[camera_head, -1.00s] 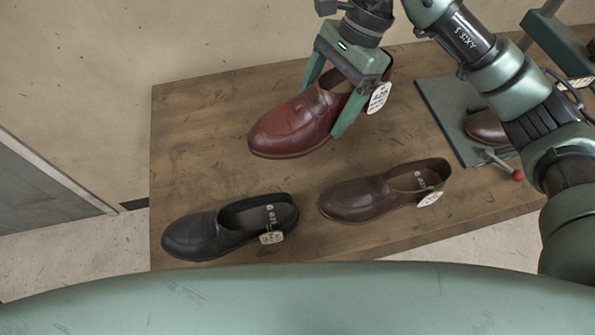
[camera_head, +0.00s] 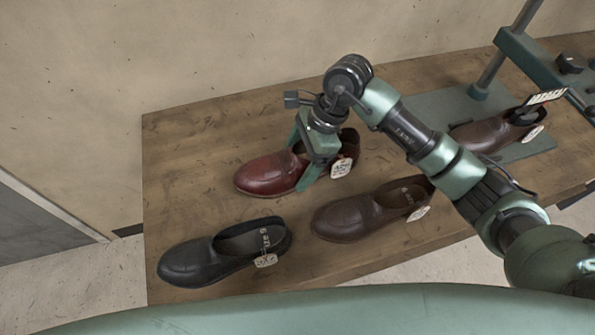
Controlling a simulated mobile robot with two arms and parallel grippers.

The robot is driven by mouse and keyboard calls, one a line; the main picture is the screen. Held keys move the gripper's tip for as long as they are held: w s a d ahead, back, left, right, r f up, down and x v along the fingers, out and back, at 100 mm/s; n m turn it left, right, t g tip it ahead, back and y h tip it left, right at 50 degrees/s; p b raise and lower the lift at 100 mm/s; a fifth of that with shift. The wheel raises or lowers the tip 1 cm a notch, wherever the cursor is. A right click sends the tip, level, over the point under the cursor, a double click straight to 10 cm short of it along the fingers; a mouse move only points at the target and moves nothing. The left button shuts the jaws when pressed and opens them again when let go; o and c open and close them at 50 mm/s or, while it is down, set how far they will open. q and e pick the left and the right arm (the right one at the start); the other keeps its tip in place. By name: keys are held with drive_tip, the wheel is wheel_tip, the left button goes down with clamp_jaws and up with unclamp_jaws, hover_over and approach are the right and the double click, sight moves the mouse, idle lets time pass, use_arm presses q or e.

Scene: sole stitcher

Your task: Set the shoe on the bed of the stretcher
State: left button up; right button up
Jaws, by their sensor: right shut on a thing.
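The red-brown shoe (camera_head: 268,173) is gripped in my right gripper (camera_head: 303,168), whose fingers straddle its middle. Its toe points left and a tag hangs at its heel side. It is low over the back of the table or on it; I cannot tell whether it touches. The stretcher has a flat green bed (camera_head: 440,110) at the right, with a brown shoe (camera_head: 490,134) on it under the frame. A black shoe (camera_head: 205,260) and a dark brown shoe (camera_head: 350,217) stand on the table in front, each tagged. My left gripper is out of view.
The wooden table (camera_head: 180,150) has bare room at its left and back, between the red-brown shoe and the stretcher bed. My right arm crosses above the table's right part.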

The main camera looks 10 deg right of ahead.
drive_tip(key=shift+f+p, duration=0.3)
drive_tip(key=shift+f, duration=2.35)
drive_tip(key=shift+f, duration=0.15)
drive_tip(key=o, duration=1.8)
